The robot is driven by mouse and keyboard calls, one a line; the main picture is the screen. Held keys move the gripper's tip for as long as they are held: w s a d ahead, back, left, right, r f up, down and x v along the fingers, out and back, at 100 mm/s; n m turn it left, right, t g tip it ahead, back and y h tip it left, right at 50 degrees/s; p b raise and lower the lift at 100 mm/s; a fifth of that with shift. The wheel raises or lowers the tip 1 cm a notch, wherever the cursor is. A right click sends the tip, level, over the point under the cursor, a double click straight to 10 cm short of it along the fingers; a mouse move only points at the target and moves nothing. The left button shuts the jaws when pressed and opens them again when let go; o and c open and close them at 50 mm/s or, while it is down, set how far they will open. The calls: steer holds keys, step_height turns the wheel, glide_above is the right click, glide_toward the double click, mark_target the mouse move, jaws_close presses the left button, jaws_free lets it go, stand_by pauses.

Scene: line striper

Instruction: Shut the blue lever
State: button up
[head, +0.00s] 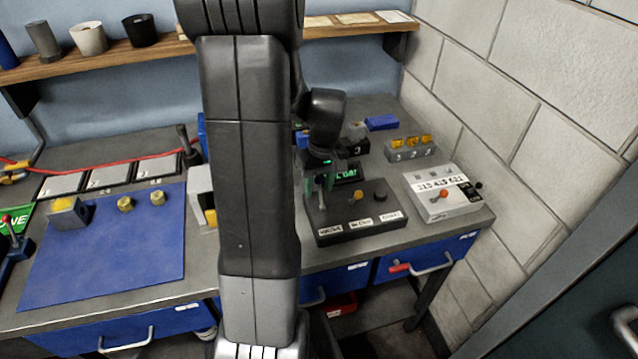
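I cannot make out a lever that is clearly blue. A black control box (362,215) with white labels stands at the right of the bench. A small upright lever (321,190) with a greyish top rises from its left part, and a yellow-orange knob (356,196) sits at its middle. My gripper (318,170) points down at the left lever, over or just behind it; contact is unclear. Its fingers are small and partly hidden, so open or shut does not show. At the far left, a red-tipped lever (6,220) stands on a dark blue base.
A white box (442,200) with an orange knob stands right of the black box, near the brick wall (540,110). Behind are a grey block with yellow parts (410,150) and a blue block (381,123). A blue mat (110,250) lies left. My arm hides the bench's middle.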

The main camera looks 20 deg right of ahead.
steer(key=shift+c, duration=0.5)
jaws_close()
